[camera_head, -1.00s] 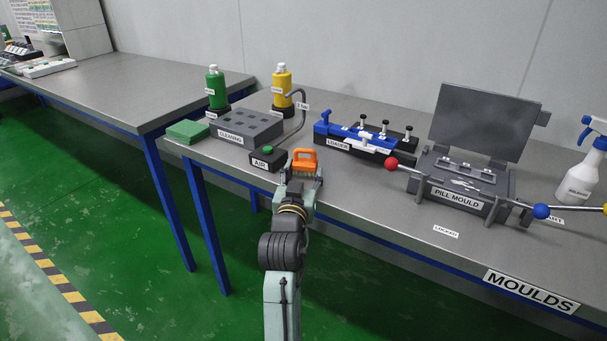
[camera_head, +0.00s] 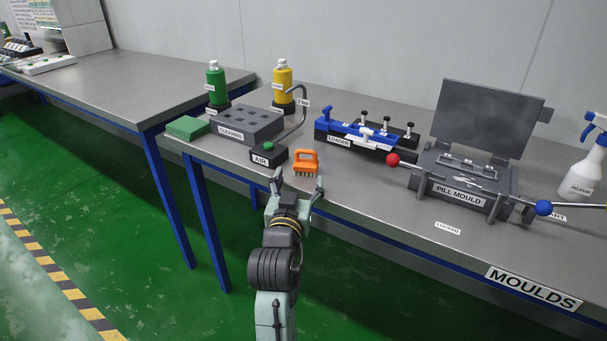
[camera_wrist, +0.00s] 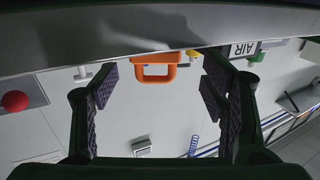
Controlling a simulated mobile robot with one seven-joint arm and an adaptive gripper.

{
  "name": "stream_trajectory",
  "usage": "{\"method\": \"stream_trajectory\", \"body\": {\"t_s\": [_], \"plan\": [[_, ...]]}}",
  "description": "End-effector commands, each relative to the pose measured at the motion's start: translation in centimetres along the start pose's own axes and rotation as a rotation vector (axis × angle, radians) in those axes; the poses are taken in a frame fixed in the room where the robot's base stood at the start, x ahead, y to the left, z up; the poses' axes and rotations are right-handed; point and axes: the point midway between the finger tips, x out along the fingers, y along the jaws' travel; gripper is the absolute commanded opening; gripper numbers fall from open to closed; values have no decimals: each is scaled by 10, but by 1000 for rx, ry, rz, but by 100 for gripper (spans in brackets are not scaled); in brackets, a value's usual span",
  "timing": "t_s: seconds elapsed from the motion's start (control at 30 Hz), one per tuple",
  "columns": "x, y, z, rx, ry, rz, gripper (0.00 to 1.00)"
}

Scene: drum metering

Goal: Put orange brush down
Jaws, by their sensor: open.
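The orange brush (camera_head: 306,161) stands upright on the grey table, bristles down, just right of the black AIR box (camera_head: 268,152). My gripper (camera_head: 299,184) is open and empty at the table's front edge, a little in front of the brush and apart from it. In the wrist view the brush's orange handle (camera_wrist: 157,68) shows between and beyond the two spread fingers (camera_wrist: 152,88). Its bristles are not clear in that view.
The grey CLEANING block (camera_head: 245,124) stands behind the AIR box, with a green pad (camera_head: 187,127) to its left. The blue LOADER (camera_head: 356,132) is right of the brush, and the PILL MOULD (camera_head: 458,193) with a red-knobbed lever (camera_head: 393,160) is further right.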

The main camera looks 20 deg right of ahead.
Motion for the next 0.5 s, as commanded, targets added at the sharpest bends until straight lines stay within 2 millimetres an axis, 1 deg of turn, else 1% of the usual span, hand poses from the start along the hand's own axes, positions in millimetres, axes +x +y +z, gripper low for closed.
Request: {"method": "stream_trajectory", "body": {"t_s": [0.03, 0.1, 0.17, 0.2, 0.33, 0.5], "plan": [[-14, 0, 7, -1, -8, -1, 69], [-31, 0, 6, -1, -6, -1, 69], [-44, 1, 2, -1, -6, 2, 69], [-47, 1, -2, -3, -9, 3, 69], [-58, 1, -2, -1, -5, 4, 69], [-66, 2, -2, 0, -1, 4, 69]]}}
